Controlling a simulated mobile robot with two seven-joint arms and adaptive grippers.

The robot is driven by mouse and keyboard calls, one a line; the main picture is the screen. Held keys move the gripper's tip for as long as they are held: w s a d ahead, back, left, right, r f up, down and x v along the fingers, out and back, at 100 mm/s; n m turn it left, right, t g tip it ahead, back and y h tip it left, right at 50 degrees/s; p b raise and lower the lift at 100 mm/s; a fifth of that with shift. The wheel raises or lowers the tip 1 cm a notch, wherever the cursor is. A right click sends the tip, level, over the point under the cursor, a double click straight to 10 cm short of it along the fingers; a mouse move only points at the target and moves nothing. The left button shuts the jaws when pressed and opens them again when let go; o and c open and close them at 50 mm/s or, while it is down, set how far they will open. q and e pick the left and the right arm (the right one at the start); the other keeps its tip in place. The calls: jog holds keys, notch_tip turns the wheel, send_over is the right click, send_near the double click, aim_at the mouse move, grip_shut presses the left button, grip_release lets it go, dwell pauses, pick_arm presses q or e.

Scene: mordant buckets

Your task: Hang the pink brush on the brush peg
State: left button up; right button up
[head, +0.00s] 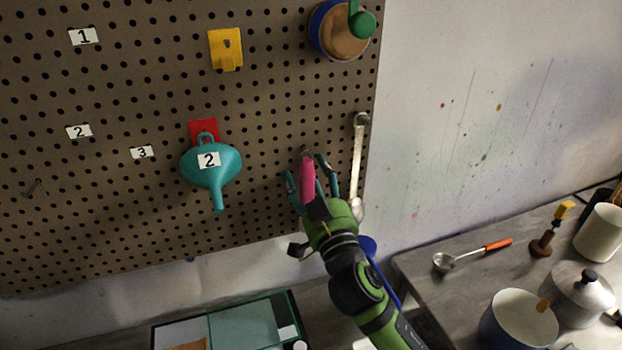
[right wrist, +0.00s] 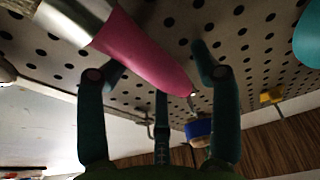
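The pink brush (head: 308,178) is at the lower right of the pegboard, its handle end up against a small metal peg (head: 305,153). In the right wrist view the pink handle (right wrist: 150,55) slants across, with a metal ferrule at upper left; its tip is at a small peg or ring, and I cannot tell if it is hooked on. My right gripper (head: 314,182) is around the handle with its teal fingers spread apart. In the right wrist view the fingers (right wrist: 155,85) stand wide on both sides of the handle. My left gripper is out of view.
A metal spoon (head: 358,160) hangs just right of my right gripper. A teal funnel (head: 211,165) hangs to the left, below a yellow holder (head: 226,50). The counter (head: 430,290) at lower right bears a pot (head: 515,320), a lidded pot (head: 580,290) and an orange-handled ladle (head: 480,252).

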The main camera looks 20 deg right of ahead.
jog(key=shift+f, duration=0.1)
jog(key=v, duration=1.2)
